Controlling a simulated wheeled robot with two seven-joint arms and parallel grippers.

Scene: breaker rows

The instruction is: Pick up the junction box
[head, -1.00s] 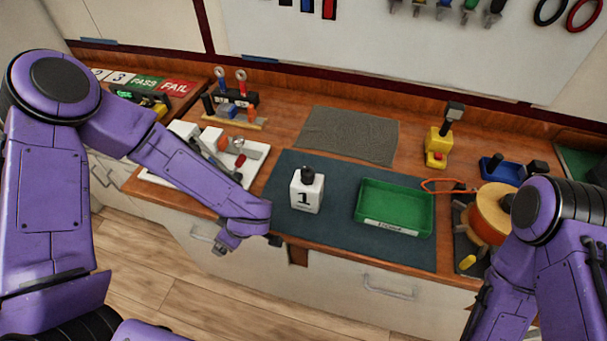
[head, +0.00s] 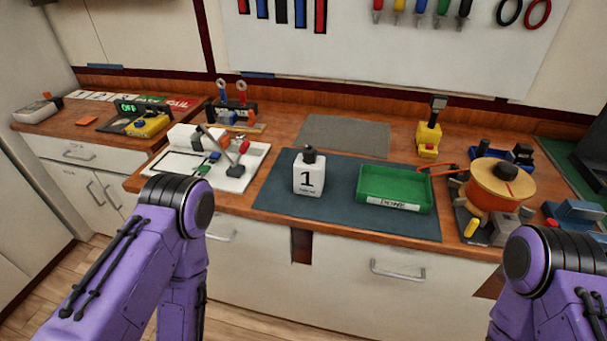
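A white box marked "1" with a black knob on top (head: 309,175), which looks like the junction box, stands upright on the dark mat (head: 335,218) in the middle of the bench. Nothing is touching it from above or the sides. My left arm shows at the lower left, in front of the bench, and my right arm at the lower right. Neither gripper shows in the head view, so I cannot see their fingers.
A green tray labelled "DONE" (head: 396,186) lies right of the box on the mat. An orange spool (head: 489,200) stands further right. A white board with a lever (head: 226,168) is to the left. A grey cloth (head: 343,136) and a yellow device (head: 428,141) are behind.

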